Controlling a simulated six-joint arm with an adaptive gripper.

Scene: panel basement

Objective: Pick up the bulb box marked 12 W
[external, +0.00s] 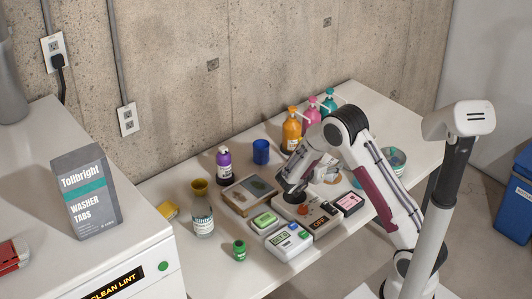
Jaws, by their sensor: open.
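I cannot make out a 12 W marking on any box at this size. A small dark box with a pink edge (348,203) lies on the white table, right of my gripper.
A wooden tray (236,206), green-topped unit (265,222), white unit (289,242), green bottle (239,250), clear bottle (202,215), purple bottle (223,162) and blue cup (261,151) crowd around. Pump bottles (291,131) stand behind.

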